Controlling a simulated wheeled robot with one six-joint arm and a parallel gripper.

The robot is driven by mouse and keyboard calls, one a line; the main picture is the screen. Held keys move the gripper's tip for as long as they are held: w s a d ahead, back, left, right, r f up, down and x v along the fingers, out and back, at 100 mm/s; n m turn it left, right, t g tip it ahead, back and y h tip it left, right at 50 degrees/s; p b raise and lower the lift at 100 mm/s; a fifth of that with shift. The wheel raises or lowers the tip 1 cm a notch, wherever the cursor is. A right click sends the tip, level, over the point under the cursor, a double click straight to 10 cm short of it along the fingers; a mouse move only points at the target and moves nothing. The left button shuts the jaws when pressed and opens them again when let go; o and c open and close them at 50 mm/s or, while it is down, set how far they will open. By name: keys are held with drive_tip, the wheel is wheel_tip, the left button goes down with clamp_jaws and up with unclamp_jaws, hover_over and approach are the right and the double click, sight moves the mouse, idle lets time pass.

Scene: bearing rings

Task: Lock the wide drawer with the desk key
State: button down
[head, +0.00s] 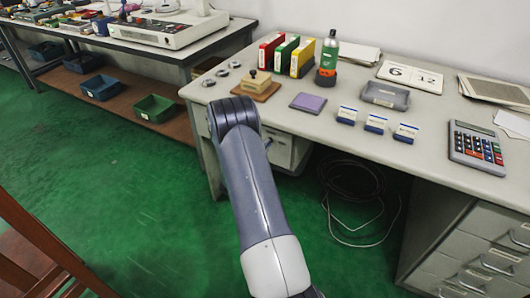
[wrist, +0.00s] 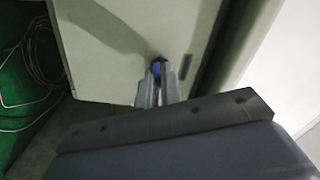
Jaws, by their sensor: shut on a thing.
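In the wrist view, the two grey fingers of my gripper (wrist: 158,88) are shut on a small blue piece, which I take to be the head of the desk key (wrist: 157,69). The key's tip is hidden, with a dark spot just beyond it at a pale drawer front (wrist: 105,40). I cannot tell whether the key is in a lock or only in front of it. A dark narrow slot shows just right of the key. In the head view, my arm hides my gripper and the key; a pale drawer front (head: 278,150) shows under the desk beside the arm.
The desk top (head: 240,118) carries a stamp on a wooden block (head: 259,82), binders, a green bottle (head: 329,52), a purple pad (head: 308,102), a grey tray (head: 385,95) and a calculator (head: 476,145). Loose cables (head: 355,190) lie below. A wooden chair (head: 40,240) stands front left.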

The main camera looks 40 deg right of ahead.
drive_tip(key=n+b, duration=0.3)
drive_tip(key=n, duration=0.9)
drive_tip(key=shift+n+b, duration=0.3)
drive_tip(key=shift+n, duration=0.1)
idle(0.3)
drive_tip(key=c, duration=1.6)
unclamp_jaws()
drive_tip(key=p+v, duration=0.1)
drive_tip(key=v, duration=0.9)
drive_tip(key=shift+s+a, duration=0.15)
drive_tip(key=shift+a, duration=0.25)
